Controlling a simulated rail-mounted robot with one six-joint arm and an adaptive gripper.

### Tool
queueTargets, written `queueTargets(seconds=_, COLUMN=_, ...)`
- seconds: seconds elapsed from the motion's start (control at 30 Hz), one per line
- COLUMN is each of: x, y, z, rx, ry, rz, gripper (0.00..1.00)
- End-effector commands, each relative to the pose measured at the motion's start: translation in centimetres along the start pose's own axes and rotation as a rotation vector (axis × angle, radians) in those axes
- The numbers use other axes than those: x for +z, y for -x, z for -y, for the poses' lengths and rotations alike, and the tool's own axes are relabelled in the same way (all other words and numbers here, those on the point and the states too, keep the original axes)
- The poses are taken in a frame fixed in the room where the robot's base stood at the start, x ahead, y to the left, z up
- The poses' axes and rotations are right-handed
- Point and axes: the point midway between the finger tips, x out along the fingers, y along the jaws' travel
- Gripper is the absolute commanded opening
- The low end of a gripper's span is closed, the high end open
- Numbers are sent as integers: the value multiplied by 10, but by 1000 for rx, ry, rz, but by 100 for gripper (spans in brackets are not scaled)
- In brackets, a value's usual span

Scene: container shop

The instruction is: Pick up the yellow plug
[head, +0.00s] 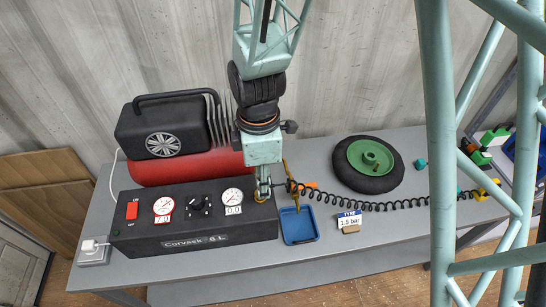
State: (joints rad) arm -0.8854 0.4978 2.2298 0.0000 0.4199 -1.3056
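A yellow piece (488,188) lies near the right end of the grey bench, by the end of the black coiled hose (345,205). It is partly behind a teal strut of mine, and I cannot tell for sure that it is the plug. My gripper (263,194) points down at the right end of the black compressor control box (190,228), far left of the yellow piece. Its fingertips look close together, but they are too small to tell whether they are open, shut or holding something.
A blue tray (300,238), a "1.5 bar" card (349,222) and a black wheel with a green hub (350,178) are on the bench (400,225). A white power plug (92,245) sits at the left. Coloured blocks (496,137) stand at the far right.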

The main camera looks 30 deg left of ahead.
Motion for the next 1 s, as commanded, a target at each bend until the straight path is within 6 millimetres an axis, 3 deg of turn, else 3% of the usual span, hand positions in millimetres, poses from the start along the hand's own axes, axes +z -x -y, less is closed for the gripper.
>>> queueTargets(seconds=0.17, x=3, y=8, z=21, rx=11, ry=5, rz=-3, gripper=3)
queueTargets(seconds=0.63, x=25, y=14, z=102, rx=10, ry=6, rz=-3, gripper=3)
queueTargets(seconds=1.0, x=34, y=17, z=133, rx=11, ry=5, rz=-3, gripper=3)
